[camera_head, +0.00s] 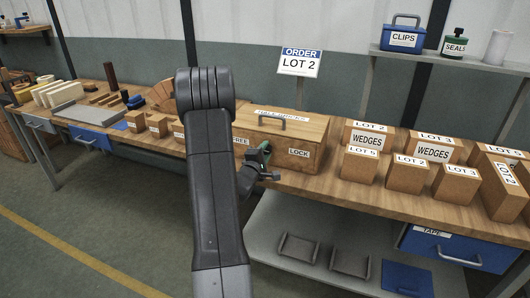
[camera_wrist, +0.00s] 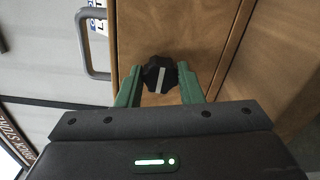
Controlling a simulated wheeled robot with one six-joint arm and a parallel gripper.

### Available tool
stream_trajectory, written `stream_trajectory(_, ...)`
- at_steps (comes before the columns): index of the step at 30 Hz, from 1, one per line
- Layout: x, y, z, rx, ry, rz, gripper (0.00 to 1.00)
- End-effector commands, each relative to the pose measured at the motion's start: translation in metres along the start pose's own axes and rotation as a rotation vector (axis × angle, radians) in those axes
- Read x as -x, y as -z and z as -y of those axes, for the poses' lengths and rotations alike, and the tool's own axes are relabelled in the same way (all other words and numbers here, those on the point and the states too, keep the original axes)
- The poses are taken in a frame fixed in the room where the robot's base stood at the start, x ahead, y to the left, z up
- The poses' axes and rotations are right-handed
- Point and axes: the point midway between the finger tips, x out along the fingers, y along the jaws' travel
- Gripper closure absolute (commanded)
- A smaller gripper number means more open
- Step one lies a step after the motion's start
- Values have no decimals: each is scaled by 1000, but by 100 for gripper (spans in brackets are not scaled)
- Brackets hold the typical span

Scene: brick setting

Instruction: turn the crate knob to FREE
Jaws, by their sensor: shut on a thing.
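The wooden crate (camera_head: 315,133) stands on the workbench with a handle on its lid. Its front carries a FREE label (camera_head: 241,141), partly hidden by my arm, and a LOCK label (camera_head: 299,153) on the right. In the wrist view the black knob (camera_wrist: 159,72) has a white pointer stripe lying roughly along the crate's front, crosswise to the direction of the lid. Which end points is unclear. My gripper (camera_wrist: 159,85) has its green fingers on both sides of the knob, shut on it. In the head view my gripper (camera_head: 262,155) is at the crate's front, hiding the knob.
Several labelled boxes (camera_head: 405,172) stand right of the crate on the workbench (camera_head: 330,190). An ORDER LOT 2 sign (camera_head: 300,62) rises behind it. A blue TAPE drawer (camera_head: 455,250) hangs below at right. Wooden pieces and a grey tray (camera_head: 83,114) lie at left.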

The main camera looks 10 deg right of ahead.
Motion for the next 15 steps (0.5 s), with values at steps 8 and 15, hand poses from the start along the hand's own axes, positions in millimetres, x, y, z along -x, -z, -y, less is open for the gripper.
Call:
stream_trajectory(8, 0, 0, 0, 0, 0, -1, 65)
stream_trajectory(15, 0, 0, 0, -1, 0, -1, 45)
